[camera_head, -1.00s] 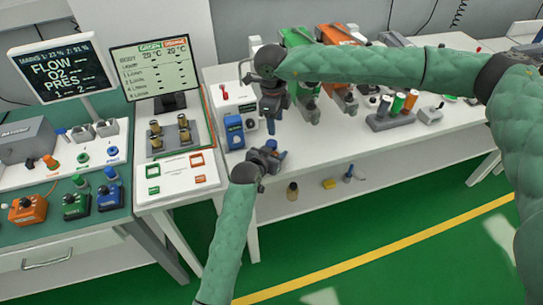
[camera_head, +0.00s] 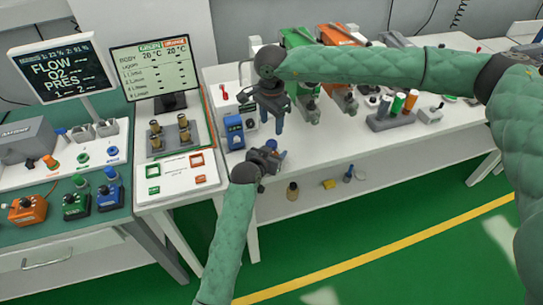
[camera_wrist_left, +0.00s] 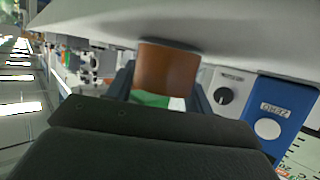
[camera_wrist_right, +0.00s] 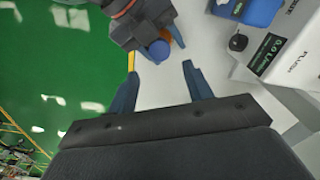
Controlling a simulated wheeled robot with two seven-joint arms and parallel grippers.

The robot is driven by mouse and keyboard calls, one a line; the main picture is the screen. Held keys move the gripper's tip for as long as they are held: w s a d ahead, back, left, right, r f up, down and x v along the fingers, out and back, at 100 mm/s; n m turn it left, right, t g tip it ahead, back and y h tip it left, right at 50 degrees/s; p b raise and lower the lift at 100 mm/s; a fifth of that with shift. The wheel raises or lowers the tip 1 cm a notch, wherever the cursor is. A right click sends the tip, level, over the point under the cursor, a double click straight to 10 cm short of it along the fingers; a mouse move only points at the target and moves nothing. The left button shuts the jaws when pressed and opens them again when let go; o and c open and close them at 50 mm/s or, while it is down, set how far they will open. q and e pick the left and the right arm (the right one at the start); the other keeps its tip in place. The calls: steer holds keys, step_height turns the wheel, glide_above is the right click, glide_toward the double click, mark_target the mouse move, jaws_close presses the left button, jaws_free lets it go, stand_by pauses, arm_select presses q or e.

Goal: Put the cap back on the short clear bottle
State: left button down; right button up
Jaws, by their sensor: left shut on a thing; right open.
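My left gripper (camera_head: 270,156) is at the front edge of the white table. In the left wrist view it is shut on an orange-brown cylinder (camera_wrist_left: 167,68), with green showing below it between the fingers. In the right wrist view a rounded blue piece (camera_wrist_right: 160,51) shows at the left gripper; I cannot tell whether it is a cap. My right gripper (camera_wrist_right: 160,73) is open and empty, pointing down above the left one in the head view (camera_head: 268,119). I cannot make out a short clear bottle for certain.
A blue device (camera_head: 234,131) stands on the white table (camera_head: 375,148) close to both grippers. Orange and green machines stand behind to the right. On the lower shelf are a dark-topped brown bottle (camera_head: 292,191), a yellow block (camera_head: 329,184) and a blue-topped item (camera_head: 348,174).

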mark_target(271, 143)
stand_by(0.3)
steer(key=shift+f, duration=4)
steer(key=shift+c, duration=0.2)
steer(key=c, duration=0.9)
steer(key=o, duration=1)
steer(key=shift+r, duration=0.1)
steer(key=shift+r, duration=2.2)
steer(key=shift+c, duration=0.3)
